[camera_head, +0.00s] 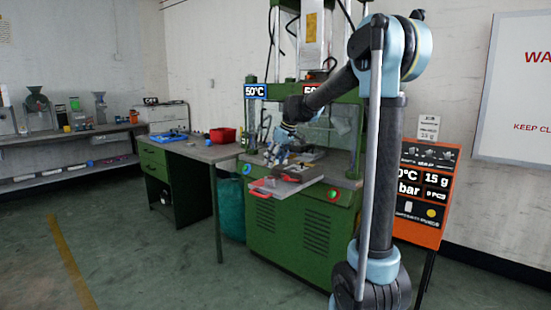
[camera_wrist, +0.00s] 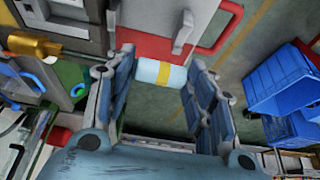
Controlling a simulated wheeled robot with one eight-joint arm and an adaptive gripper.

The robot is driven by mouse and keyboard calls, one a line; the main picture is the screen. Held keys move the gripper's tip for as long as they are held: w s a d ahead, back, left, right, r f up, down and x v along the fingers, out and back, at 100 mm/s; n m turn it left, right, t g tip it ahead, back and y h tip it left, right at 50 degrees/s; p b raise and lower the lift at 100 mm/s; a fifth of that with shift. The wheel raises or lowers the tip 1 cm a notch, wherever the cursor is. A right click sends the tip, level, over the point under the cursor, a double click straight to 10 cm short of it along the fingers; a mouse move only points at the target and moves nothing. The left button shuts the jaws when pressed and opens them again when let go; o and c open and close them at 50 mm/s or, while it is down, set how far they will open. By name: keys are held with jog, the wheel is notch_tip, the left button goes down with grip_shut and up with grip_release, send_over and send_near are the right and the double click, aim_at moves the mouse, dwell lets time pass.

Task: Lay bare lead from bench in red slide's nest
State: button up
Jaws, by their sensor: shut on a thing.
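My gripper (camera_wrist: 160,72) is shut on a short pale blue-white cylinder with a yellow band, which I take to be the bare lead (camera_wrist: 147,70); it lies crosswise between the fingertips. The red slide (camera_wrist: 150,48) is just beyond it in the wrist view, with its red loop handle (camera_wrist: 225,28) at the upper right. In the head view my gripper (camera_head: 271,158) is over the front of the green press, close above the red slide (camera_head: 262,183). The lead is too small to make out there, and the nest cannot be made out clearly.
The green press (camera_head: 300,225) has upright columns around its work area. The bench (camera_head: 205,152) at left carries a blue tray (camera_head: 168,137) and a red bin (camera_head: 222,135). Blue bins (camera_wrist: 280,80) show at right in the wrist view. An orange sign (camera_head: 430,185) stands right of the press.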

jog(key=shift+f, duration=2.65)
jog(key=shift+s+f, duration=0.15)
jog(key=shift+c, duration=0.3)
jog(key=shift+o, duration=0.2)
jog(key=shift+d, duration=0.15)
jog(key=o, duration=1.2)
jog(key=shift+f, duration=0.1)
jog(key=v, duration=1.2)
